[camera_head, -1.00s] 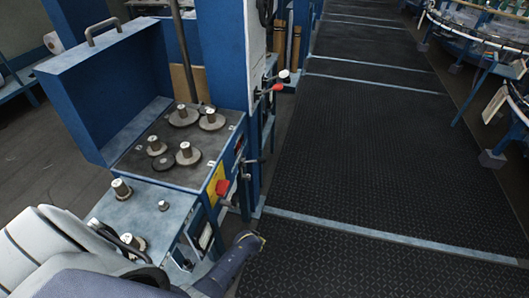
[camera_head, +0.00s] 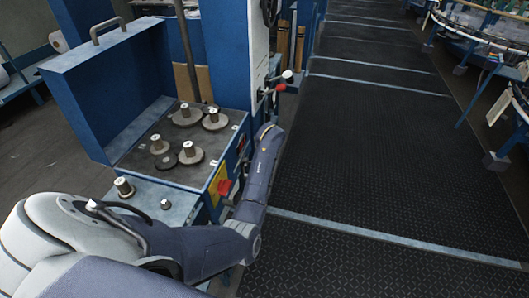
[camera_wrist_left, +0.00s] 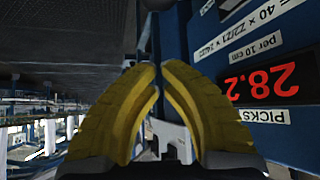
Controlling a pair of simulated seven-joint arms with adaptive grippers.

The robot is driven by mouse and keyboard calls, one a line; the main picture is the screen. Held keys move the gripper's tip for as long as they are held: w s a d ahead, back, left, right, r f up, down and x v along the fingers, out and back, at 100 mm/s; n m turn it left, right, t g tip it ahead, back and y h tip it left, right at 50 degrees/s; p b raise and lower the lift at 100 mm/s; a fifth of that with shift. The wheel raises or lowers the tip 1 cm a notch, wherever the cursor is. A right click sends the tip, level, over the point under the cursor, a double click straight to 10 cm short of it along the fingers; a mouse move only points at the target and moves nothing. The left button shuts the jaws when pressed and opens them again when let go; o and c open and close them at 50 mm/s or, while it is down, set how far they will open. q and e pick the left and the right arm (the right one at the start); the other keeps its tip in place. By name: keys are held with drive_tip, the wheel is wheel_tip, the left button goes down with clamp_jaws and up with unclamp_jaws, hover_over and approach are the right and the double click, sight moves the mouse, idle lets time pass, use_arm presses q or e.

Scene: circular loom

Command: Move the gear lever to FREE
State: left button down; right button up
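Two levers stick out from the blue machine column in the head view: one with a red knob (camera_head: 280,88) and one with a pale and dark knob (camera_head: 288,75). I cannot tell by a label which one is the gear lever. My left arm reaches past the control box, its gripper end (camera_head: 268,130) just below and in front of these levers, apart from them. In the left wrist view my yellow fingers (camera_wrist_left: 160,68) are together at the tips, with nothing seen between them. No FREE marking is readable. My right gripper is out of view.
A red switch (camera_head: 224,187) sits on the control box beside my forearm. Several gears (camera_head: 190,154) lie on the box top under an open blue lid (camera_head: 100,85). A red digital display (camera_wrist_left: 262,83) shows close by in the left wrist view. The dark floor (camera_head: 360,150) to the right is clear.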

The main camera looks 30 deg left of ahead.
use_arm(q)
drive_tip(key=shift+s+a, duration=0.3)
drive_tip(key=x, duration=1)
drive_tip(key=shift+s+d+f, duration=0.25)
drive_tip(key=shift+s+d, duration=0.4)
drive_tip(key=shift+s, duration=0.15)
drive_tip(key=shift+s+d+f, duration=0.2)
drive_tip(key=shift+s+d, duration=0.45)
drive_tip(key=shift+s, duration=0.15)
